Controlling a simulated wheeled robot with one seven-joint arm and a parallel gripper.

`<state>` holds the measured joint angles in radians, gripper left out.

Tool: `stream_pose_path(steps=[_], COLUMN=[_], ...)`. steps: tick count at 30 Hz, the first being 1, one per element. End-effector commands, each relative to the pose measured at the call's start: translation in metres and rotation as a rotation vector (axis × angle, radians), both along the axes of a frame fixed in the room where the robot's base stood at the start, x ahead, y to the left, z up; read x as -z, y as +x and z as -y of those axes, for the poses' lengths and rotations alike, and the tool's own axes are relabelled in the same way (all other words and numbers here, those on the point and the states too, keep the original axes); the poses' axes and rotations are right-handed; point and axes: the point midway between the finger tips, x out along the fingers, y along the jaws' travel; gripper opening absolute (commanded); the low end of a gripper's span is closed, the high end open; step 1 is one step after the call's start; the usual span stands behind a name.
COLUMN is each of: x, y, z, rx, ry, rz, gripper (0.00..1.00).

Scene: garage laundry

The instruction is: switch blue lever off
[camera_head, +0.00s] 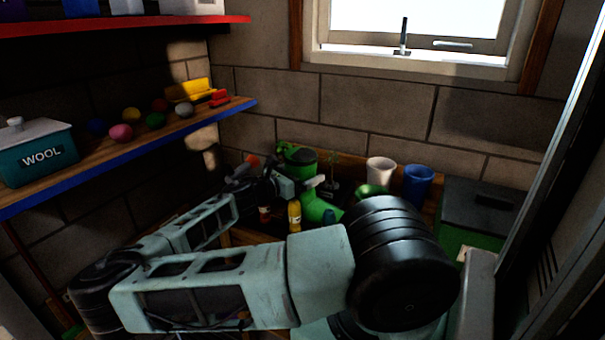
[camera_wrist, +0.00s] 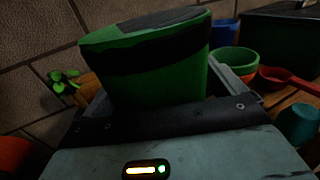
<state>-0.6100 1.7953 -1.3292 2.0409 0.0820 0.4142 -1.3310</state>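I cannot make out a blue lever in either view. My gripper (camera_head: 283,186) reaches toward the back of the bench in the head view, close to a green object with a dark top (camera_head: 298,157). In the wrist view a large green rounded object with a black band (camera_wrist: 157,75) fills the space ahead of the palm. The gripper's two fingers show spread apart, one on each side of it. The object hides the fingertips, and I cannot tell whether they touch it.
A white cup (camera_head: 380,171), a blue pot (camera_head: 418,186) and a dark-lidded box (camera_head: 490,215) stand right of the gripper. A yellow bottle (camera_head: 295,214) stands in front. A shelf with a blue edge (camera_head: 130,150) juts out at left. The bench is cluttered.

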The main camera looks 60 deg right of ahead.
Motion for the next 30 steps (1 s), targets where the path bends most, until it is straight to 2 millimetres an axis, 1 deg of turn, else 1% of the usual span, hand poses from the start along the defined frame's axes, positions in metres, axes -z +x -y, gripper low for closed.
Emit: stream_pose_path(steps=[4, 7, 11, 15, 21, 25, 30], x=[-0.002, 0.0, 0.001, 0.0, -0.001, -0.002, -0.003], y=[0.001, 0.005, 0.012, 0.022, 0.032, 0.035, 0.036], z=[-0.001, -0.012, -0.035, -0.064, -0.098, -0.11, -0.115], rx=[-0.001, -0.003, -0.005, -0.005, -0.003, -0.001, 0.0], ry=[0.0, 0.002, 0.003, 0.003, 0.003, 0.001, 0.0], rz=[0.001, 0.002, 0.002, 0.002, 0.002, 0.001, 0.0], gripper=[0.95, 0.95, 0.95, 0.95, 0.95, 0.95, 0.95])
